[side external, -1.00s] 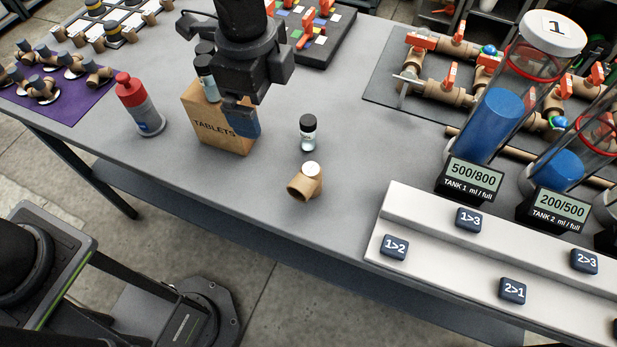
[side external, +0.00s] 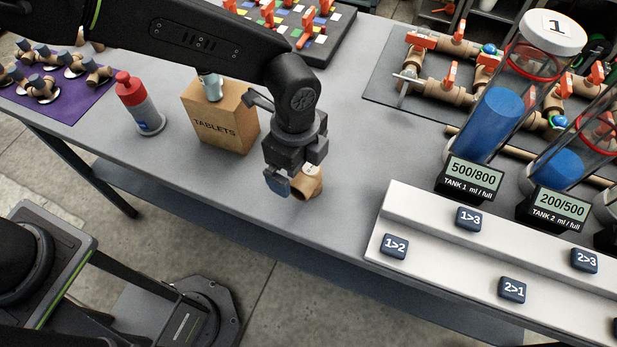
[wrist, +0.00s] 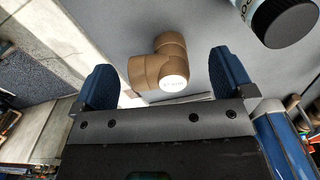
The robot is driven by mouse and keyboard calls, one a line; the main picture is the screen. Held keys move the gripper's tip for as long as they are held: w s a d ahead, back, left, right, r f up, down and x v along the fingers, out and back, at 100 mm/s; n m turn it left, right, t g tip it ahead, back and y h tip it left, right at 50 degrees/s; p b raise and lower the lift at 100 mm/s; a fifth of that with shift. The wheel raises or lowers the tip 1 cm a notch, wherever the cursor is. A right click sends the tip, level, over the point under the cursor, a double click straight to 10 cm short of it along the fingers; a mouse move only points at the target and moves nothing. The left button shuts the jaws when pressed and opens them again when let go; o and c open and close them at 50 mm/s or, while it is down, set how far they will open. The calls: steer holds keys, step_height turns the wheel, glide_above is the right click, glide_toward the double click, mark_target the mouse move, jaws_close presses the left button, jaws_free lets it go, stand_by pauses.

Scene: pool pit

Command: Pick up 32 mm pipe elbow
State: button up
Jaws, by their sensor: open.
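The tan pipe elbow (side external: 309,182) with a white end face lies on the grey table near its front edge. In the side view it is partly hidden behind my gripper (side external: 285,185). In the wrist view the elbow (wrist: 160,66) shows whole, ahead of and between the two blue fingertips of my gripper (wrist: 168,80). My gripper is open with nothing held, and both fingers look clear of the elbow. Its height above the table is hard to tell.
A small dark-capped bottle (wrist: 285,20) stands close to the right finger in the wrist view. The tablets box (side external: 222,120) and a red-capped bottle (side external: 139,104) stand to the left. The white button ledge (side external: 450,255) is to the right.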

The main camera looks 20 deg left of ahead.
mark_target(299, 178)
step_height(299, 178, down, 4)
steer(key=shift+s+d+f, duration=0.15)
steer(key=shift+f, duration=0.1)
steer(key=shift+r, duration=0.1)
steer(key=c, duration=1.1)
